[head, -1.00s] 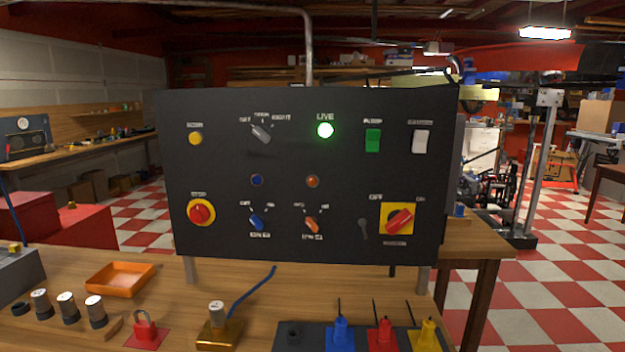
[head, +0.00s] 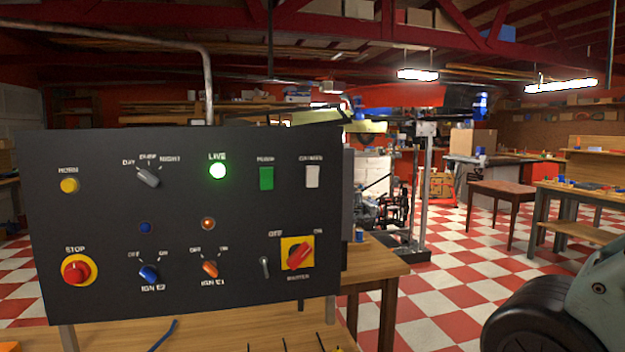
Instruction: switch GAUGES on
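The black control panel (head: 110,200) stands upright on the wooden bench, at the left of the head view. The white rocker switch (head: 312,177) is at its upper right, under a small label that seems to read GAUGES. I cannot tell which way the rocker is tipped. Nothing touches or covers it. Part of my arm (head: 600,290) shows at the lower right corner, well apart from the panel. My gripper is out of view.
Near the white switch are a green rocker (head: 266,178), a lit green LIVE lamp (head: 217,171) and a red master switch on a yellow plate (head: 291,243). The red STOP button (head: 75,269) is at lower left. Open checkered floor (head: 440,290) lies right of the bench.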

